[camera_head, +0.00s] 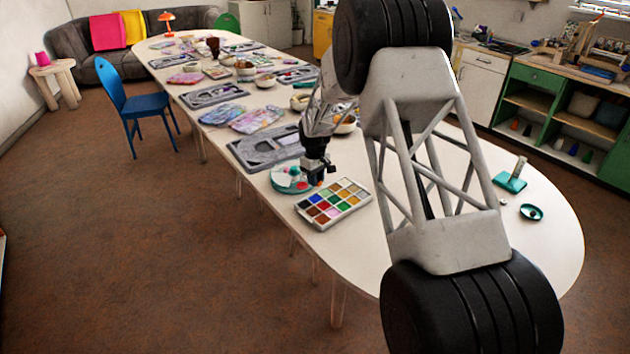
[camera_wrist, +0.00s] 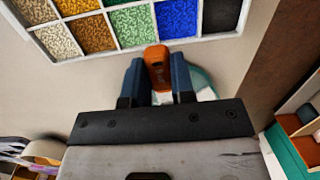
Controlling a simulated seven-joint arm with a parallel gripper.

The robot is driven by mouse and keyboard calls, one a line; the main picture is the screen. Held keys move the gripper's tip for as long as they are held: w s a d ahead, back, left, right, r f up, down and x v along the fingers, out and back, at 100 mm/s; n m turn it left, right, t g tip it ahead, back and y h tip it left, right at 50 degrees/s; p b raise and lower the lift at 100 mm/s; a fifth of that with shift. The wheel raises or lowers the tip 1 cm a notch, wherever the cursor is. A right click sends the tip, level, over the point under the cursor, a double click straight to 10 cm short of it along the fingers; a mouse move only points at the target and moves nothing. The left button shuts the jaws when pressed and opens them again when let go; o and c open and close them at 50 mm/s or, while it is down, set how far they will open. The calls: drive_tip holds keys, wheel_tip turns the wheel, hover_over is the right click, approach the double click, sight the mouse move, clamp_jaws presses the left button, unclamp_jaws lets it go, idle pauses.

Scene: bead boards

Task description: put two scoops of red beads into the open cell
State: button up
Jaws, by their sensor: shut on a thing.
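The bead board (camera_head: 333,203) is a pale-framed tray with cells of several colours on the near part of the table. A red cell shows among them. In the wrist view the tray (camera_wrist: 160,46) fills the top, with cream, tan, gold, green, blue and near-black cells in sight. I cannot tell whether the near-black cell is empty or holds dark beads. My gripper (camera_head: 317,178) is just above the table beside the board's far left corner. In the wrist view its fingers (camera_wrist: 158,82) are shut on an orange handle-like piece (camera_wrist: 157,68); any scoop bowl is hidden.
A teal round dish (camera_head: 283,187) with small items lies left of the board, partly behind my gripper. Grey trays (camera_head: 262,147) and painted sheets (camera_head: 250,119) lie farther along the table. A teal stand (camera_head: 510,183) and small dish (camera_head: 531,212) sit at the right.

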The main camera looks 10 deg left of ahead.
drive_tip(key=shift+r, duration=0.25)
drive_tip(key=shift+d, duration=0.1)
idle(0.3)
drive_tip(key=shift+s+d+r, duration=0.1)
drive_tip(key=shift+s+d, duration=0.05)
drive_tip(key=shift+s, duration=0.05)
drive_tip(key=s+d+r+g+h, duration=0.1)
drive_tip(key=s+d+r, duration=0.2)
drive_tip(key=s+d, duration=0.5)
drive_tip(key=s, duration=0.3)
drive_tip(key=shift+d+m+g+h, duration=0.3)
drive_tip(key=shift+d+g, duration=0.05)
drive_tip(key=shift+g, duration=0.05)
drive_tip(key=shift+w+a+f, duration=0.1)
drive_tip(key=shift+f, duration=0.1)
drive_tip(key=shift+w+a+f+g+h, duration=0.35)
drive_tip(key=shift+f+g+h, duration=0.2)
drive_tip(key=shift+f, duration=0.1)
drive_tip(key=shift+w+a+f+g+h, duration=0.2)
drive_tip(key=shift+a+f+g+h, duration=0.1)
drive_tip(key=shift+f+g+h, duration=0.25)
drive_tip(key=shift+w+a+f, duration=0.1)
drive_tip(key=shift+f, duration=0.55)
drive_tip(key=shift+w+a+f, duration=0.1)
drive_tip(key=shift+f, duration=0.55)
drive_tip(key=shift+f, duration=0.1)
